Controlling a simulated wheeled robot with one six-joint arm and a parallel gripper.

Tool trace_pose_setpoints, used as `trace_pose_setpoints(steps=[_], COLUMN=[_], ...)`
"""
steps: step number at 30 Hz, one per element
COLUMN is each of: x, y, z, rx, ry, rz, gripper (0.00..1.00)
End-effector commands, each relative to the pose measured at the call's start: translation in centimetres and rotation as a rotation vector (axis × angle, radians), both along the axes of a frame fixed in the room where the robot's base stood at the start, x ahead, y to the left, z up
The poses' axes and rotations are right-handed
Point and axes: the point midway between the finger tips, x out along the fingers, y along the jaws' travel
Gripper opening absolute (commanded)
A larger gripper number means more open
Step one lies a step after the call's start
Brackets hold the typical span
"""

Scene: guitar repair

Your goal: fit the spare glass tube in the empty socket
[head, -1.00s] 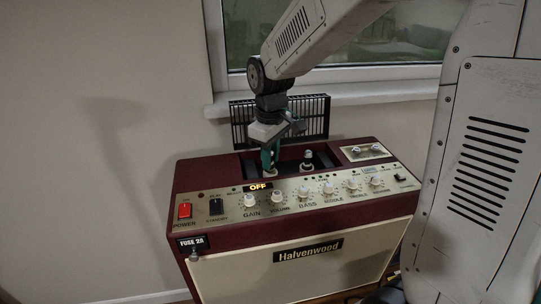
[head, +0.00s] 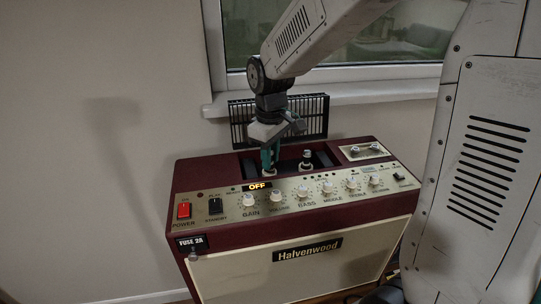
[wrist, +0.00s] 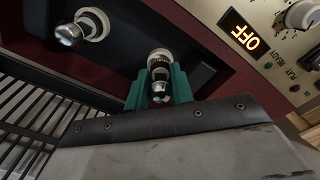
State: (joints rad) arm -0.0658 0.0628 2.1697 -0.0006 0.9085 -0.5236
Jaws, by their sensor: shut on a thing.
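My gripper (wrist: 160,90) has green fingers and is shut on a glass tube (wrist: 159,92) with a shiny rounded tip. The tube stands in line with a pale ring socket (wrist: 161,56) in the amplifier's dark top recess. The fingers hide part of it, so I cannot tell how deep it sits. In the head view my gripper (head: 270,157) points straight down over the left socket (head: 268,172). A second glass tube (head: 307,156) stands upright in the socket to its right; it also shows in the wrist view (wrist: 68,35).
The maroon amplifier (head: 222,178) has a front panel of knobs and a lit OFF display (head: 257,186). A pale tray (head: 352,154) with shiny rounded things is at its top right. A black slatted grille (head: 238,122) stands behind, against the wall under the window.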

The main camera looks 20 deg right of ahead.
Motion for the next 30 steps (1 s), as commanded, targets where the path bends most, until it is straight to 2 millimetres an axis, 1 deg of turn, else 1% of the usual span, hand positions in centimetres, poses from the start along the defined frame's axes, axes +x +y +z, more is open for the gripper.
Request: trace_pose_setpoints(steps=[26, 30], x=[0.0, 0.0], y=[0.0, 0.0], z=[-1.5, -1.5], rx=[-0.001, 0.0], ry=[0.001, 0.0], rz=[0.0, 0.0], gripper=[0.11, 0.11])
